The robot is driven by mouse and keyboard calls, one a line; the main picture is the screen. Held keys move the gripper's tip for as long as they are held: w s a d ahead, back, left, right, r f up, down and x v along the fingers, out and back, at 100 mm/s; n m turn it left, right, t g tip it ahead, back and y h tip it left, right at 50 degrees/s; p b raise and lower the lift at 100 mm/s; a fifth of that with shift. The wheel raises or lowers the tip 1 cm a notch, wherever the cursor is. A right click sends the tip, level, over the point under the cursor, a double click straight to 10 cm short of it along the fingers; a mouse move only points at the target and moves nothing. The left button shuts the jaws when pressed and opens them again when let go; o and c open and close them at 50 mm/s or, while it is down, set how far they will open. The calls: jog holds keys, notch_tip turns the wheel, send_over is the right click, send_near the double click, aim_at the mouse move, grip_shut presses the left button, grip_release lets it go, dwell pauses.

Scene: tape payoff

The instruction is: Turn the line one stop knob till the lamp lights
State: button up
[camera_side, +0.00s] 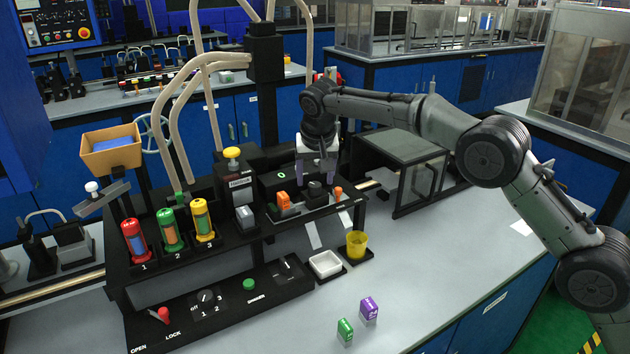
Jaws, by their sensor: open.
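My gripper (317,177) points down over the right part of the black raised station, its fingers apart. A black round knob-like piece (315,189) sits just below and between the fingertips; I cannot tell whether they touch it. No readable label shows which one is the line one stop knob. A small green ring mark (281,175) shows on the black housing left of my gripper; I cannot tell whether it is a lamp.
Orange pieces (284,200) and (338,193) flank my gripper. Red (134,240), green (169,229) and yellow (203,219) cylinders stand at left. A white tray (325,264) and yellow cup (356,244) are in front. A clear-sided box (420,182) stands right. The front right bench is mostly clear.

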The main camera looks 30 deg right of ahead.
jog(key=v, duration=1.1)
jog(key=shift+r, duration=0.4)
jog(key=s+d+r+m+t, duration=0.1)
jog(key=s+d+r+t, duration=0.1)
jog(key=s+d+r, duration=1.1)
jog(key=s+d, duration=0.2)
jog(key=s, duration=1.2)
jog(key=s+f+n+y, duration=0.2)
jog(key=s+f+n, duration=0.4)
jog(key=s+f, duration=1)
notch_tip(320, 180, down, 4)
jog(key=shift+a+r+g, duration=0.15)
jog(key=shift+r+g, duration=0.05)
jog(key=shift+g, duration=0.1)
